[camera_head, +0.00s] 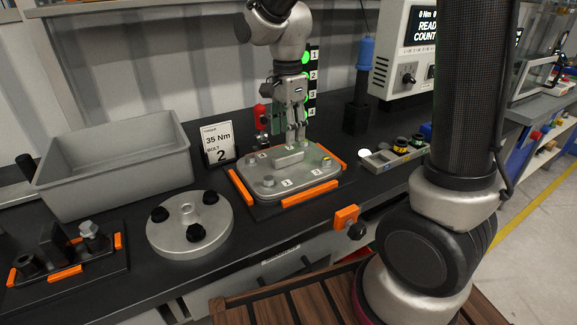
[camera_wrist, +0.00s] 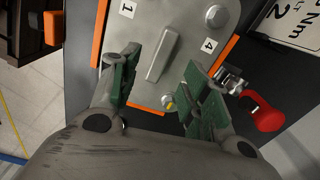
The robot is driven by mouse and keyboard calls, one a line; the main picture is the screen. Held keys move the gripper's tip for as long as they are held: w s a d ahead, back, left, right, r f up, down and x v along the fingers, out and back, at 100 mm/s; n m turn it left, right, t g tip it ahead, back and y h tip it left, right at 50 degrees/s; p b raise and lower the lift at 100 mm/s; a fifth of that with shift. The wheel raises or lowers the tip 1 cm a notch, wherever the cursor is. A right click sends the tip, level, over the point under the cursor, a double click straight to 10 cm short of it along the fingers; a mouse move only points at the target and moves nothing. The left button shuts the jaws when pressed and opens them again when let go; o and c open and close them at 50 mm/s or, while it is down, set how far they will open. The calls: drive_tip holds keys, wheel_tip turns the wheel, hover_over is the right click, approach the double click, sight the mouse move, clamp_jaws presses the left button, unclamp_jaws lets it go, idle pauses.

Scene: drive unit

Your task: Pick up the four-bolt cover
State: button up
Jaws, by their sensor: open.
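The four-bolt cover (camera_head: 268,177) is a light grey plate with rounded corners, a raised bar handle in its middle, corner bolts and number labels. It lies in a dark fixture (camera_head: 250,205) edged with orange strips. The cover (camera_wrist: 194,62) also shows in the wrist view, with its bar handle (camera_wrist: 163,55) running up from between the fingers. My gripper (camera_head: 295,140) is above the cover, close over the handle. In the wrist view my gripper (camera_wrist: 160,78) is open, with green-padded fingers apart on either side of the handle's near end.
A red-handled clamp (camera_wrist: 262,112) stands close beside my right finger. A "35 Nm bolt 2" sign (camera_head: 218,143) and a grey bin (camera_head: 115,165) are to the left. A round metal disc (camera_head: 190,232) with black knobs lies in front. A small tray (camera_head: 395,158) is right.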

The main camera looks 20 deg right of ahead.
sight(288, 153)
drive_tip(key=shift+f+m, duration=0.1)
drive_tip(key=shift+m, duration=0.4)
wheel_tip(288, 153, down, 8)
drive_tip(key=shift+w+d+r, duration=0.15)
drive_tip(key=shift+r, duration=0.05)
clamp_jaws()
